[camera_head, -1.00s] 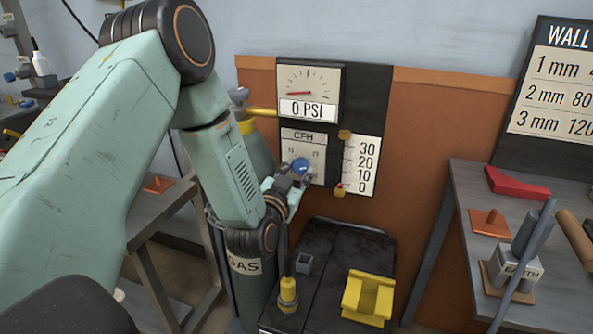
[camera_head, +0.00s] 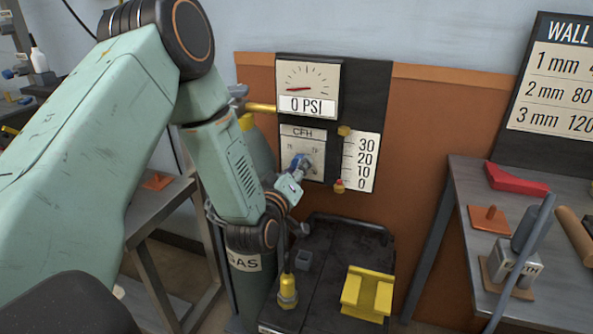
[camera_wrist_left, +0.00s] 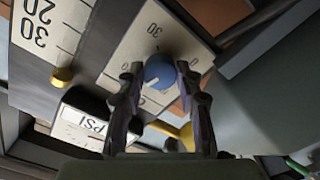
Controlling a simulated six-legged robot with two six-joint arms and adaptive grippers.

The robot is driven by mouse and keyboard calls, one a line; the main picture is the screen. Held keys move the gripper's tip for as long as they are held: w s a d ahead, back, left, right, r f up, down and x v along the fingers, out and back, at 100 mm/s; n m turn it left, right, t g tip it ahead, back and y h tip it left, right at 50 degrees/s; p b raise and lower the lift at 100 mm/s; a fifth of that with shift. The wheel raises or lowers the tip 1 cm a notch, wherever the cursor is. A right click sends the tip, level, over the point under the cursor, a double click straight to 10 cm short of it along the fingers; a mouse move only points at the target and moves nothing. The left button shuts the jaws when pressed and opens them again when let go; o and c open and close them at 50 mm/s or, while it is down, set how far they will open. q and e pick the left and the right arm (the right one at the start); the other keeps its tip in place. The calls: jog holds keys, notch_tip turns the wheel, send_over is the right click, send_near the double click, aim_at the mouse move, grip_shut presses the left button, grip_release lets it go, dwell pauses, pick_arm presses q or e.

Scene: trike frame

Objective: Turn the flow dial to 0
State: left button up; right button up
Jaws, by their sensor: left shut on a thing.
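The blue flow dial (camera_wrist_left: 158,69) sits on the pale CFH plate (camera_wrist_left: 128,55), with printed numbers around it. My left gripper (camera_wrist_left: 160,78) has one finger on each side of the dial and is shut on it. In the head view, the left gripper (camera_head: 303,168) reaches the CFH plate (camera_head: 290,137) from below and partly hides the dial. The dial's exact setting is hard to read. My right gripper is not in view.
The pressure gauge (camera_head: 309,80) above reads 0 PSI. A scale (camera_head: 362,163) from 0 to 30 stands right of the plate. A yellow block (camera_head: 367,293) and a yellow fitting (camera_head: 288,290) are on the black cart below. The gas cylinder (camera_head: 247,283) stands left of the cart.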

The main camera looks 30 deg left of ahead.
pick_arm(q)
jog(key=shift+r+n+b, duration=0.1)
jog(key=shift+n+b, duration=1.95)
jog(key=shift+n, duration=12.25)
jog(key=o, duration=1.2)
jog(key=shift+c, duration=0.2)
jog(key=v, duration=0.7)
jog(key=shift+s, duration=0.25)
